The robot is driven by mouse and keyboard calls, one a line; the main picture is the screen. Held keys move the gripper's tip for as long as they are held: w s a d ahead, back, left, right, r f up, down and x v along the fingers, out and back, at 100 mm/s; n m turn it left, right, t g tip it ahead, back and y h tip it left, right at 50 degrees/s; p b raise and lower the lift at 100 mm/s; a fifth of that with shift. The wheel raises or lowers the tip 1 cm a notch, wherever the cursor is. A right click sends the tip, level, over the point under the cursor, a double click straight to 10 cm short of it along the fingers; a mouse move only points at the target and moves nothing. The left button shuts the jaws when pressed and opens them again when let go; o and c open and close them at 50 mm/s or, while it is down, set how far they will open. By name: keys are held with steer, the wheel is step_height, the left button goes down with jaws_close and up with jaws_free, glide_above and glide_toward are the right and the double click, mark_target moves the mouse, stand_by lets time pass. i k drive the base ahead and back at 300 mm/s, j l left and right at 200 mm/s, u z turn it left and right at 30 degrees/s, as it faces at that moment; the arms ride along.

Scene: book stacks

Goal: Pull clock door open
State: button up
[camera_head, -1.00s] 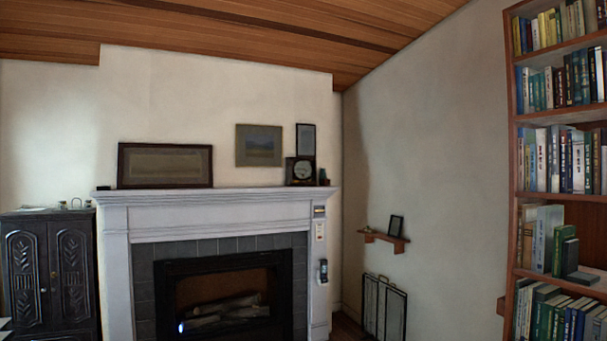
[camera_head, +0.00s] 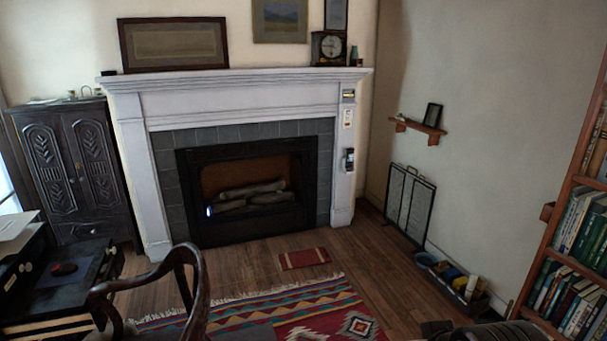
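The clock (camera_head: 331,46) is a small dark-cased mantel clock with a round pale dial. It stands upright near the right end of the white mantel shelf (camera_head: 230,78), below a framed picture. Its door looks closed, but the clock is too small in view to be sure. I cannot make out a handle or hinge. My gripper does not show clearly in this view, and nothing touches the clock.
A fireplace (camera_head: 245,190) fills the wall below the mantel. A wooden chair (camera_head: 185,285), a desk (camera_head: 60,290) and a dark cabinet (camera_head: 72,170) stand left. A bookcase (camera_head: 560,262) stands right. Patterned rug (camera_head: 270,315) and bare floor lie before the hearth. Dark shapes cut the bottom right edge.

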mark_target(319, 35)
steer(key=i, duration=2.25)
steer(key=i+j, duration=0.15)
steer(key=i, duration=2.1)
steer(key=l+z, duration=0.05)
steer(key=l, duration=0.1)
